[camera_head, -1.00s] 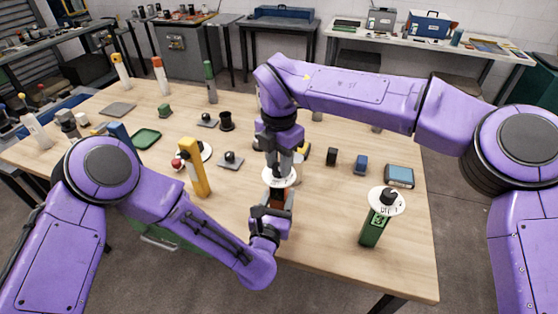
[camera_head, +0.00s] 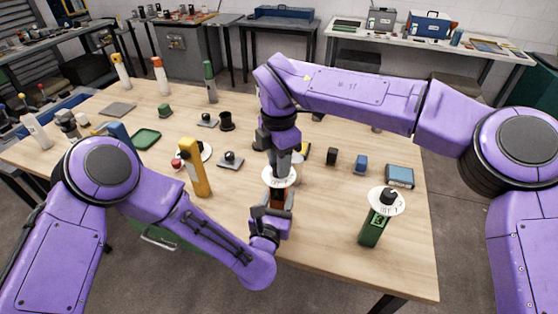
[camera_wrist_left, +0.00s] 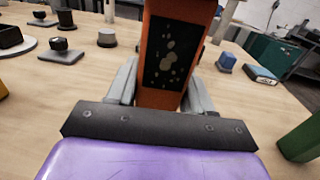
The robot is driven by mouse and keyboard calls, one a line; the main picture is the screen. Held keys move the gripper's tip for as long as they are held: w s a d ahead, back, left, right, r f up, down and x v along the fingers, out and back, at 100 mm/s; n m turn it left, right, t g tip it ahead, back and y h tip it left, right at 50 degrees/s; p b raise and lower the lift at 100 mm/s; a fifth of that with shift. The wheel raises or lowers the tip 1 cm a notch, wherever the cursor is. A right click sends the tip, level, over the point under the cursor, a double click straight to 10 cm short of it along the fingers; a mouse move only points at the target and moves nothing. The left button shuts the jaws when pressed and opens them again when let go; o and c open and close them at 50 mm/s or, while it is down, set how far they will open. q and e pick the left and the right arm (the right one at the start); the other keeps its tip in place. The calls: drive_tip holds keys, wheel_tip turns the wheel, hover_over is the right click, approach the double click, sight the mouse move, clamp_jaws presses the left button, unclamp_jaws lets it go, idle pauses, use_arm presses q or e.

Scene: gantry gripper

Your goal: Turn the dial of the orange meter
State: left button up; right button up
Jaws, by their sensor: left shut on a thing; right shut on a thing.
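The orange meter (camera_wrist_left: 150,55) fills the middle of the left wrist view, upright, with a dark panel on its face. In the head view its orange body (camera_head: 289,196) shows only in part below a white dial disc (camera_head: 281,177). My left gripper (camera_head: 268,218) is shut on the meter's body from the near side, with a finger on each side of it. My right gripper (camera_head: 279,163) points straight down from above and is shut on the dial at the top. The dial's knob is hidden between its fingers.
A green meter (camera_head: 375,226) with a white dial stands to the right. A yellow meter (camera_head: 195,168) stands to the left. A blue block (camera_head: 361,164), a black block (camera_head: 332,156) and a flat blue-grey box (camera_head: 399,176) lie behind on the wooden table (camera_head: 330,210).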

use_arm(q)
drive_tip(key=shift+f, duration=0.1)
use_arm(e)
drive_tip(key=shift+r, duration=0.1)
drive_tip(key=o, duration=1.1)
drive_tip(key=shift+c, duration=0.2)
wheel_tip(320, 180, up, 12)
use_arm(q)
drive_tip(key=o, duration=1.4)
drive_tip(key=v, duration=1.2)
drive_tip(key=shift+a, duration=0.1)
